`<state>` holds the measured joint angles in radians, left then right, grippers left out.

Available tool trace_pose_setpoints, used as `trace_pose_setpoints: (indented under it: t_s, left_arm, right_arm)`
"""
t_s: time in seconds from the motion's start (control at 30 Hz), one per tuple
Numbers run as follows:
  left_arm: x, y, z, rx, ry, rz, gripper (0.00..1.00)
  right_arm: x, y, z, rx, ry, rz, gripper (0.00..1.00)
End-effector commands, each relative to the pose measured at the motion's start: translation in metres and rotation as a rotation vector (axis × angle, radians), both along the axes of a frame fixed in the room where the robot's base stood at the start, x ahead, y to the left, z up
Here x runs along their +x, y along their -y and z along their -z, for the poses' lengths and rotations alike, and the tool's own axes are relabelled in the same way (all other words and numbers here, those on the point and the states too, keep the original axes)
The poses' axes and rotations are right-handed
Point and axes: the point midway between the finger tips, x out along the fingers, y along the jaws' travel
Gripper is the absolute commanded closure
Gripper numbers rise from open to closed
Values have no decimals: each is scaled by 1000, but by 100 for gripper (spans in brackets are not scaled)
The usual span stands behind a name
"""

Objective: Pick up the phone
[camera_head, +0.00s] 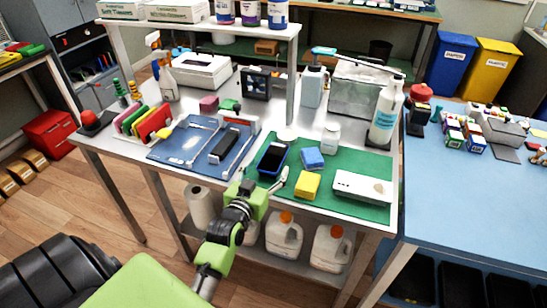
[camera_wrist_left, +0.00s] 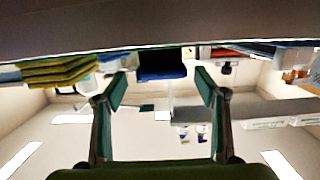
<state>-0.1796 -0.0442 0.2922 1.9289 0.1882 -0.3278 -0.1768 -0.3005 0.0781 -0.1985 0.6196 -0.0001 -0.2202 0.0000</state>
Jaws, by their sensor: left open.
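A black phone (camera_head: 272,158) lies in a small blue tray (camera_head: 262,172) at the left end of the green mat. My left gripper (camera_head: 258,187) is at the table's front edge, just in front of the tray, apart from it and empty. In the left wrist view, my left gripper's fingers (camera_wrist_left: 160,88) stand wide open, with the blue tray (camera_wrist_left: 162,68) seen edge-on between and beyond them. My right gripper is not in view.
A yellow sponge (camera_head: 307,185) and a blue sponge (camera_head: 312,159) lie right of the tray. A white device (camera_head: 362,187) is farther right on the green mat (camera_head: 330,207). A blue mat (camera_head: 172,151) with a dark bar-shaped item (camera_head: 224,145) is to the left.

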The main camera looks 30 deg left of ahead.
Motion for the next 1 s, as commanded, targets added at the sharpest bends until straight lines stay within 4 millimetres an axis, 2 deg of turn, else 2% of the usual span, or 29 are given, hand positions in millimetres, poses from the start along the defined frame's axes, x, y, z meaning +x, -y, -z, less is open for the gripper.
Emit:
trace_pose_setpoints:
  t_s: [0.13,0.4,0.73,0.9,1.0]
  left_arm:
    - [10,-3,0,1,0,0,35]
    - [45,-13,4,-1,0,0,35]
    - [51,-15,6,1,-1,-1,35]
    - [51,-15,6,1,-1,-1,79]
    - [51,-15,5,1,1,-1,80]
  right_arm:
    - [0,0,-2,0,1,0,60]
    - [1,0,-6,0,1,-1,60]
    - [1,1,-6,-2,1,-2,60]
    - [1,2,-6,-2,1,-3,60]
    - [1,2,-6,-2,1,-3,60]
